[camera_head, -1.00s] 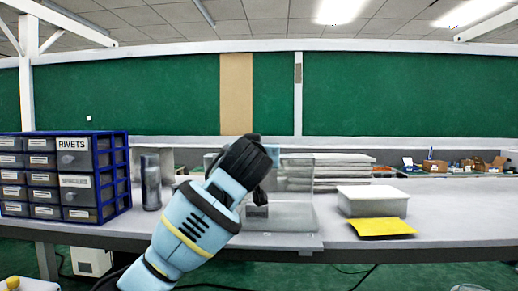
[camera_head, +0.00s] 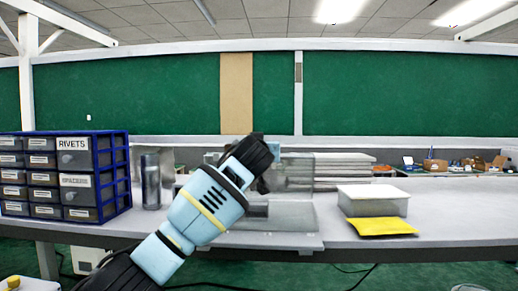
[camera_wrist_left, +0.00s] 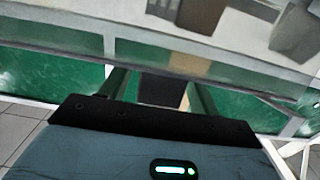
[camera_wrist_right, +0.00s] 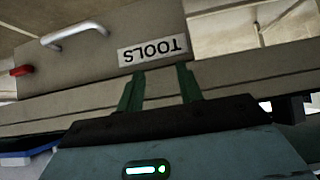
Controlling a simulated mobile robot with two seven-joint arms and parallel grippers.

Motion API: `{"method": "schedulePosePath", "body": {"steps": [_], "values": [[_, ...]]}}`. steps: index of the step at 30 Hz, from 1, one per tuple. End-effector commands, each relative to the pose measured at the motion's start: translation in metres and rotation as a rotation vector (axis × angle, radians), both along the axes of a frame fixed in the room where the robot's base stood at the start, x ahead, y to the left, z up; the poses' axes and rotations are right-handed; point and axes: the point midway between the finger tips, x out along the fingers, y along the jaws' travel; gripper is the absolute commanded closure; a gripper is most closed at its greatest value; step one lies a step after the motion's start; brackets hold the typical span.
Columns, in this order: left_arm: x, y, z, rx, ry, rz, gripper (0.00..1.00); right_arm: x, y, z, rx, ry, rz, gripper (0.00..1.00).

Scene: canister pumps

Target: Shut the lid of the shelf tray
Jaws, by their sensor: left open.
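The shelf tray (camera_head: 292,216) looks like a low, grey, see-through tray on the bench, right of centre in the head view. A clear panel (camera_head: 296,168), seemingly its lid, stands raised at its back; its edges are faint. My left arm covers the tray's left part. My left gripper (camera_head: 263,184) hangs above or beside the tray, mostly hidden behind its own wrist. In the left wrist view its two green fingers (camera_wrist_left: 158,88) are apart, with nothing clearly held. My right gripper (camera_wrist_right: 160,82) is outside the head view; its fingers are apart and empty, facing a panel labelled TOOLS.
A blue drawer cabinet (camera_head: 85,180) stands at the left, with a dark cylinder (camera_head: 151,182) beside it. A lidded white box (camera_head: 373,200) and a yellow packet (camera_head: 383,227) lie right of the tray. Stacked grey sheets (camera_head: 340,168) lie behind.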

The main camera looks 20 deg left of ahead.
Motion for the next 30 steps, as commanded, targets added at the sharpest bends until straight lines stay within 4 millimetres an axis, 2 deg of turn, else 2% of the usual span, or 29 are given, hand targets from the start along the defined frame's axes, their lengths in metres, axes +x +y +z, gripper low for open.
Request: {"method": "schedulePosePath", "body": {"steps": [5,19,30], "values": [[0.0000,-0.0001,-0.0001,0.000,0.000,0.000,0.40,-0.0001,-0.0001,-0.0002,0.000,0.000,0.000,0.64],[-0.0001,0.0001,-0.0003,0.000,0.001,0.000,1.00,-0.0004,-0.0003,-0.0005,0.000,0.001,0.000,0.64],[-0.0088,-0.0020,-0.0040,0.010,-0.056,-0.001,1.00,-0.0009,-0.0004,-0.0011,-0.001,0.003,0.000,0.64]]}}
